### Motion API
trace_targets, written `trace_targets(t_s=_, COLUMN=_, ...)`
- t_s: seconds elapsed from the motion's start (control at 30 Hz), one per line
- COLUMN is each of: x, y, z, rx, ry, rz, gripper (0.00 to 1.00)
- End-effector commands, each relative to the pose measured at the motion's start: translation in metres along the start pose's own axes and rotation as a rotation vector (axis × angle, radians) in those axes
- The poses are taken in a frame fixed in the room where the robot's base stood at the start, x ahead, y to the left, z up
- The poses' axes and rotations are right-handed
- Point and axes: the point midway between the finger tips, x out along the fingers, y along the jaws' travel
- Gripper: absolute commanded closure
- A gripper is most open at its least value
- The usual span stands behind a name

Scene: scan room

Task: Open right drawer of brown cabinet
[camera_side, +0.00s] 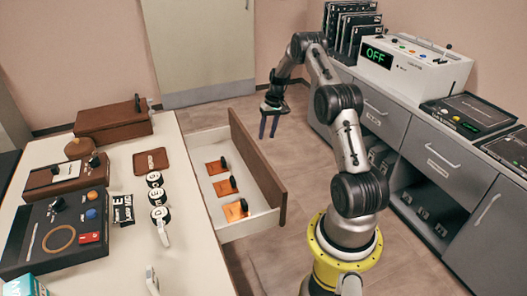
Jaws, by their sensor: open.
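A drawer with a brown front (258,165) and white inside stands pulled out from the right side of a white-topped cabinet (175,210). I take it for the right drawer; the cabinet's brown body is mostly hidden. Several orange plates with black parts on them lie in the drawer. The handle on the drawer's outer face is not visible from here. My gripper (269,126) is open and empty, with its two bluish fingers pointing down. It appears past the far end of the drawer front, apart from it.
On the white top are a brown box (113,121), a small brown tray (151,161), black-and-white rolls (158,197) and a black panel (58,232). A grey counter (430,150) with a white "OFF" device (415,65) stands right. Floor between is clear.

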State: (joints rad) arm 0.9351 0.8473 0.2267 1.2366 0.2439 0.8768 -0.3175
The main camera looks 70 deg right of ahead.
Motion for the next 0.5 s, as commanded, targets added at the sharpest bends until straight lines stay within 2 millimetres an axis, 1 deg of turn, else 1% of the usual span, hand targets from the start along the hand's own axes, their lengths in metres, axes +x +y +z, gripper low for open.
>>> trace_targets(t_s=0.03, x=0.012, y=0.000, z=0.001, rx=-0.001, ry=-0.004, rz=0.000, gripper=0.55)
trace_targets(t_s=0.2, x=0.045, y=0.000, z=0.001, rx=0.000, ry=-0.003, rz=0.000, gripper=0.55)
trace_targets(t_s=0.4, x=0.074, y=0.000, z=0.000, rx=0.000, ry=-0.002, rz=0.000, gripper=0.55)
trace_targets(t_s=0.5, x=0.082, y=0.000, z=0.000, rx=-0.001, ry=0.000, rz=0.001, gripper=0.55)
